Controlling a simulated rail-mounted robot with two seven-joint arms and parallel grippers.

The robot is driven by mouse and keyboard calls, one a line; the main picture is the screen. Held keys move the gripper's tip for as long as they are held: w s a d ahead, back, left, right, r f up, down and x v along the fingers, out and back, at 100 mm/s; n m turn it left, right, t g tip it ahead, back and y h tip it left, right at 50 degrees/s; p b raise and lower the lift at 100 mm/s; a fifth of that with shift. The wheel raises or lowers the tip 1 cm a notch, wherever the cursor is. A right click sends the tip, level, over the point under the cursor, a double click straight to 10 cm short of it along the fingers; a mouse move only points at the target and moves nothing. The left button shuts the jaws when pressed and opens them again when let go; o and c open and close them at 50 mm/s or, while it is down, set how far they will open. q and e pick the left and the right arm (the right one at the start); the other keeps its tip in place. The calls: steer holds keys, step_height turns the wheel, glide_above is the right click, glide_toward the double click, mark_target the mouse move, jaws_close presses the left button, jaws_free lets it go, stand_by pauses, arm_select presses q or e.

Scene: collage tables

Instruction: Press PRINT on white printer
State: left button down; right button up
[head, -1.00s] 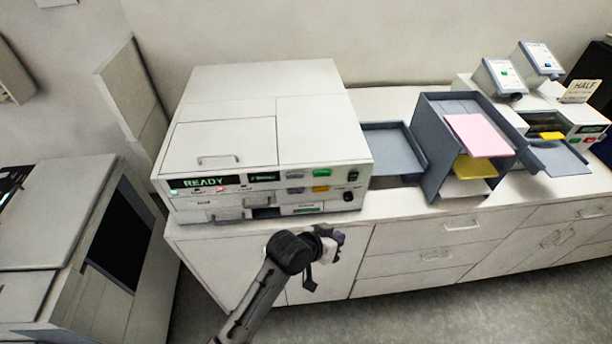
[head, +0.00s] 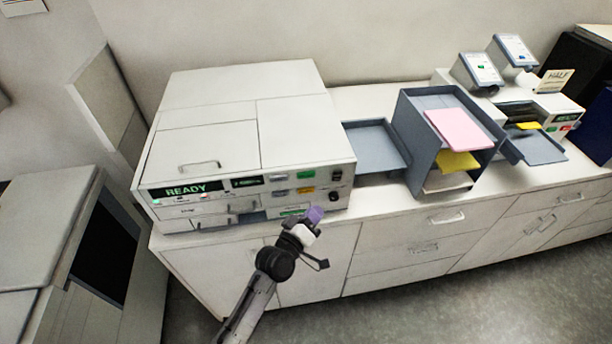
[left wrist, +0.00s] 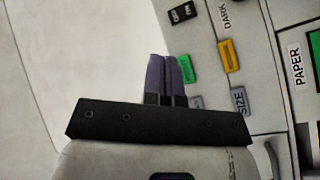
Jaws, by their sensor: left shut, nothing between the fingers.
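The white printer (head: 210,135) stands on the counter at left with a green READY display (head: 193,189). Its front panel has a green button (head: 306,174), a yellow button (head: 306,190) and grey buttons (head: 279,178) on the right side. My left gripper (head: 315,213) is shut and empty, in front of the panel and below these buttons. In the left wrist view, its purple fingertips (left wrist: 165,60) appear beside the green button (left wrist: 187,68), left of the yellow button (left wrist: 229,55). Contact cannot be told. My right gripper is out of view.
A grey tray (head: 365,136) and a sorter (head: 405,135) with pink and yellow paper stand right of the printer. A smaller machine (head: 562,112) is farther right. Drawer handles (head: 447,219) stick out below the counter. A grey cabinet (head: 40,215) stands at left.

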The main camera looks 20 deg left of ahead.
mark_target(306, 175)
arm_select(q)
steer(key=w+a+b, duration=0.1)
steer(key=w, duration=0.1)
steer(key=w+a+b, duration=0.2)
steer(key=w, duration=0.1)
steer(key=w+a+b, duration=0.1)
steer(key=w+b, duration=0.1)
steer(key=shift+w+a, duration=0.25)
steer(key=shift+a, duration=0.1)
stand_by(0.4)
stand_by(1.0)
stand_by(0.7)
steer(key=shift+w+a+b, duration=0.1)
steer(key=shift+w+b, duration=0.05)
steer(key=shift+b, duration=0.2)
